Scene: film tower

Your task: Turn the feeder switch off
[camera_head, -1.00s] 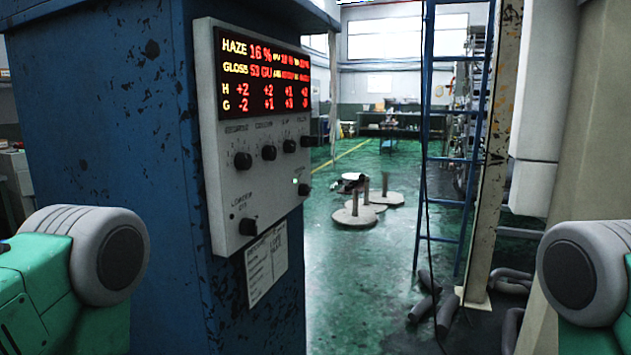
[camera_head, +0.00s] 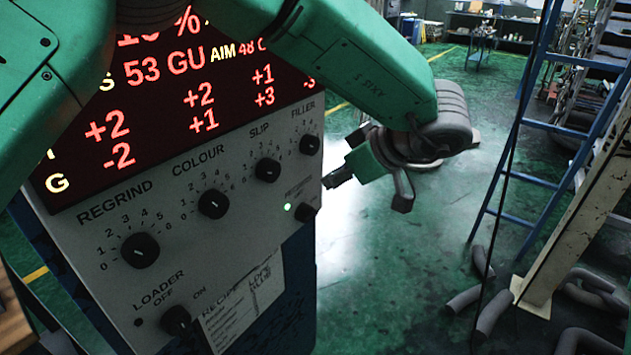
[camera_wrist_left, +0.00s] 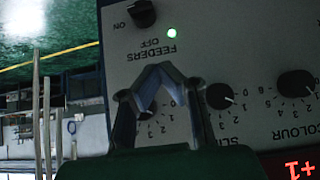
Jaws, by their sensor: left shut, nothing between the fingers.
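The feeder switch (camera_head: 305,212) is a small black knob at the lower right of the grey control panel (camera_head: 238,221). A lit green lamp (camera_head: 288,206) is beside it. In the left wrist view, the switch (camera_wrist_left: 142,13) is at the top, near the words FEEDERS, ON and OFF, with the green lamp (camera_wrist_left: 171,33) next to it. I cannot tell which mark its pointer faces. My left gripper (camera_head: 330,181) is shut and empty, just right of the panel and above the switch. In the wrist view its fingertips (camera_wrist_left: 157,70) overlap the FILLER knob area, apart from the switch. My right gripper is out of view.
REGRIND (camera_head: 140,250), COLOUR (camera_head: 213,203), SLIP (camera_head: 267,169) and FILLER (camera_head: 310,145) knobs line the panel above. The LOADER switch (camera_head: 176,320) is at lower left. A blue ladder (camera_head: 540,120) and loose dark pipes (camera_head: 463,299) are to the right.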

